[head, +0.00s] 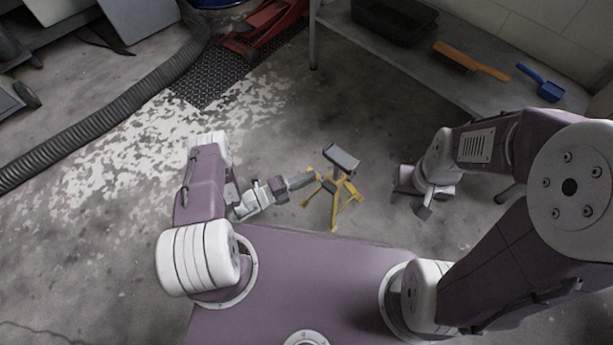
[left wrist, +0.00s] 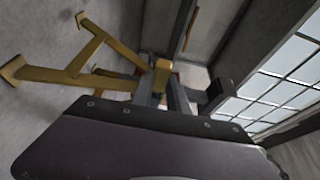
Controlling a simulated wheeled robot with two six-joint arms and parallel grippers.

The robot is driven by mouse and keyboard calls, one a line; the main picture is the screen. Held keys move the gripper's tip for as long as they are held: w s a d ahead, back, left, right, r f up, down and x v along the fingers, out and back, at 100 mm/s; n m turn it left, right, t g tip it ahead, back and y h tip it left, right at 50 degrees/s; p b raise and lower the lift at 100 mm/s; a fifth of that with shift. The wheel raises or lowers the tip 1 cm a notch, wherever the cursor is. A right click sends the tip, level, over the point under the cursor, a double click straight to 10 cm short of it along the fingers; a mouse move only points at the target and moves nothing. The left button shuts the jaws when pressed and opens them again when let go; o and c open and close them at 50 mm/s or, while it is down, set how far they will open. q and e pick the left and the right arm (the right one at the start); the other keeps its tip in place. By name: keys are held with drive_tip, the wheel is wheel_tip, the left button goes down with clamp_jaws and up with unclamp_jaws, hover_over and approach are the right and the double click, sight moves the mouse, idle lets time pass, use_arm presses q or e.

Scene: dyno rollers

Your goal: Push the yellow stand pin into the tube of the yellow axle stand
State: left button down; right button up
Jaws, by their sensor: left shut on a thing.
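The yellow axle stand (head: 347,190) stands on the floor in front of my base, with splayed yellow legs and a dark grey saddle on top. My left gripper (head: 310,177) reaches the stand's left side at tube height. In the left wrist view, the stand's legs (left wrist: 75,75) fill the upper left. My left gripper (left wrist: 162,90) is shut on a small yellow piece (left wrist: 163,70), which appears to be the stand pin. How far the pin is in the tube is hidden. My right gripper (head: 424,209) hangs away from the stand on the right; its jaw opening is unclear.
A bench (head: 420,62) at the back right bears a black tray (head: 395,20), an orange-handled brush (head: 470,62) and a blue brush (head: 541,82). A red jack (head: 265,28) stands on a dark mat (head: 215,75). A grey hose (head: 105,112) crosses the left. The floor around the stand is clear.

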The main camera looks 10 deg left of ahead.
use_arm(q)
drive_tip(key=shift+s+d, duration=0.1)
drive_tip(key=shift+d, duration=0.05)
drive_tip(key=shift+s+d, duration=0.1)
drive_tip(key=c, duration=1.2)
unclamp_jaws()
drive_tip(key=p+v, duration=0.3)
drive_tip(key=v, duration=0.6)
drive_tip(key=shift+p, duration=0.35)
